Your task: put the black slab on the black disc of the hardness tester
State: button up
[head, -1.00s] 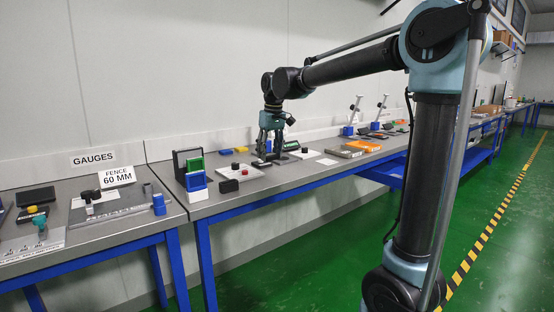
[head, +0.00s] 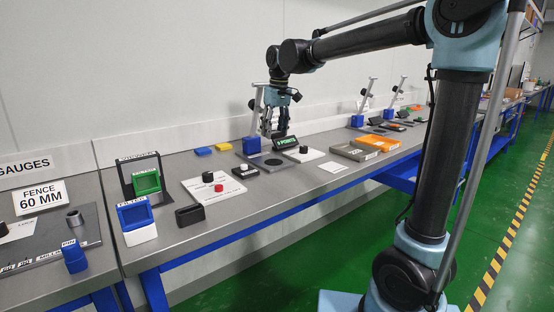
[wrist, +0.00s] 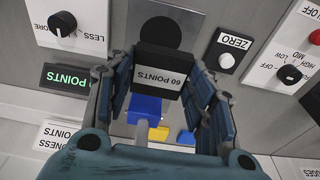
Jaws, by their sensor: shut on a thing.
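My gripper (wrist: 160,80) is shut on the black slab (wrist: 162,56), whose front face carries an upside-down "60 POINTS" label. In the wrist view the black disc (wrist: 160,32) lies on the tester's grey plate, just beyond the slab, which overlaps its near edge in the picture. The gap between slab and disc cannot be told there. In the head view my gripper (head: 276,128) hangs above the hardness tester, with the disc (head: 273,161) on the plate below it. The slab is too small to make out clearly there.
The tester's green display (wrist: 76,77) and a black knob (wrist: 62,24) flank the disc on one side, the white ZERO button (wrist: 226,61) on the other. A blue block (head: 251,145) stands behind the disc. Orange and grey trays (head: 365,149) lie to the right.

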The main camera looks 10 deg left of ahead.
aim_at(274, 162)
jog(key=shift+w+a+f, duration=0.1)
jog(key=shift+w+f, duration=0.1)
jog(key=shift+f, duration=4.8)
jog(key=shift+w+f, duration=0.1)
jog(key=o, duration=1.1)
jog(key=shift+a, duration=0.1)
jog(key=r, duration=0.4)
jog(key=d+r, duration=0.1)
jog(key=r, duration=0.3)
jog(key=s+r, duration=0.1)
jog(key=r, duration=0.3)
jog(key=shift+s+d, duration=0.1)
jog(key=shift+d, duration=0.15)
